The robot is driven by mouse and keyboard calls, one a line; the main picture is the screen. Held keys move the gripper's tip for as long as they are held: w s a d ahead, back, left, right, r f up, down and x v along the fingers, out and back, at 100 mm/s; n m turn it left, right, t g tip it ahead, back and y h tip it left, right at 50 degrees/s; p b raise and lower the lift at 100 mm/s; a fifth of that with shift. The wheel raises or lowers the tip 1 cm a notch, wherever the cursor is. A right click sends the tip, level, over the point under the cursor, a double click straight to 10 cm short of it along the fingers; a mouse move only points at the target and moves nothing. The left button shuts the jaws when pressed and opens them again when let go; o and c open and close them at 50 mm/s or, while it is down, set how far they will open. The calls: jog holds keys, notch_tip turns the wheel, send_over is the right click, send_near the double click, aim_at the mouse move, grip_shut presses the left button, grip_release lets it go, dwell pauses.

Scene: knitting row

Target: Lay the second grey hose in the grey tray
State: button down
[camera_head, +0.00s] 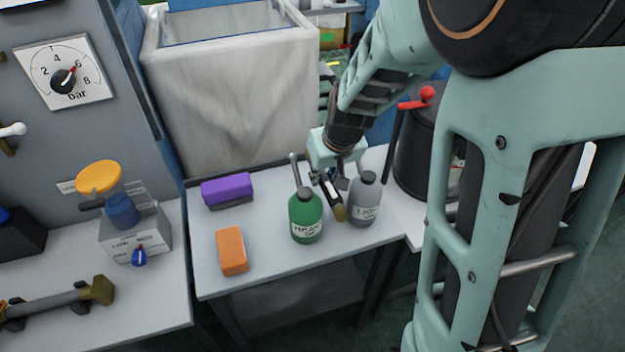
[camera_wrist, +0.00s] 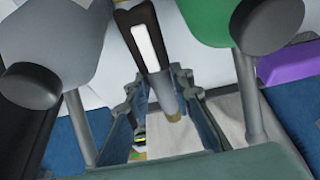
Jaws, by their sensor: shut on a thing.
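My gripper (camera_head: 338,188) is over the white table, between a green oil bottle (camera_head: 306,217) and a grey bottle (camera_head: 364,203). It is shut on a grey hose (camera_wrist: 160,92), of which only a short length shows. A brass end of the hose (camera_head: 340,212) shows at the fingertips in the head view; the rest is hidden. Another grey hose (camera_head: 52,301) with a brass end lies across black holders at the lower left. I cannot surely make out the grey tray in either view.
The bottles (camera_wrist: 50,45) (camera_wrist: 215,15) are close on both sides of my gripper, with thin spouts. An orange block (camera_head: 232,251) and a purple block (camera_head: 228,190) lie on the table (camera_head: 275,275). A large pale bin (camera_head: 225,100) stands behind it, a black canister (camera_head: 417,150) at right.

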aim_at(323, 200)
jog(key=shift+f+b, duration=0.85)
jog(key=shift+f, duration=1.95)
jog(key=shift+f, duration=0.2)
jog(key=c, duration=1.7)
grip_release()
jog(key=shift+r, duration=0.15)
